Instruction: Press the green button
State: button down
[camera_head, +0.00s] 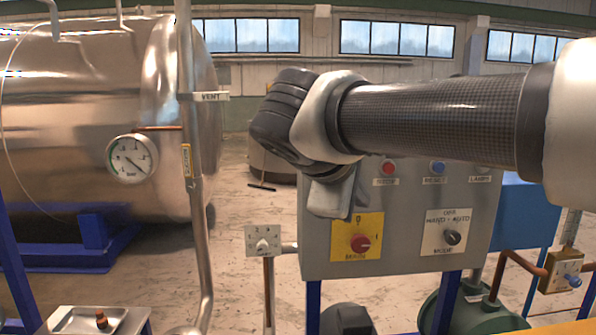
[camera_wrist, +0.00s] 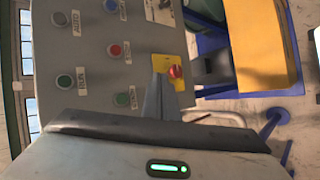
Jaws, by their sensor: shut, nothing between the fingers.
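The grey control panel (camera_head: 400,262) stands in front of me. In the wrist view it appears turned on its side, with two round green buttons (camera_wrist: 65,81) and (camera_wrist: 122,99) on its face. In the head view my arm hides that part of the panel. A red button (camera_head: 388,168) and a blue button (camera_head: 437,167) show along its upper part; the red one is also in the wrist view (camera_wrist: 115,49). My gripper (camera_head: 328,203) is at the panel's upper left. It is shut and empty; its fingers (camera_wrist: 160,85) overlap the panel near the yellow plate. Contact cannot be told.
A red rotary knob (camera_head: 360,242) on a yellow plate and a black mode selector (camera_head: 452,238) sit lower on the panel. A small switch plate (camera_head: 263,240) is left of it. A steel tank (camera_head: 70,120), gauge (camera_head: 132,158) and vertical pipe (camera_head: 194,220) stand further left.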

jog(key=shift+w+a+r+n, duration=0.15)
jog(key=shift+w+a+r, duration=0.2)
jog(key=shift+a, duration=0.2)
jog(key=shift+w+a+r+n, duration=0.15)
jog(key=shift+w+a+r, duration=0.2)
jog(key=shift+a, duration=0.15)
jog(key=w+p, duration=0.3)
jog(key=w, duration=0.5)
jog(key=shift+w, duration=0.4)
jog(key=shift+w, duration=0.1)
dwell(1.2)
jog(key=shift+w, duration=0.3)
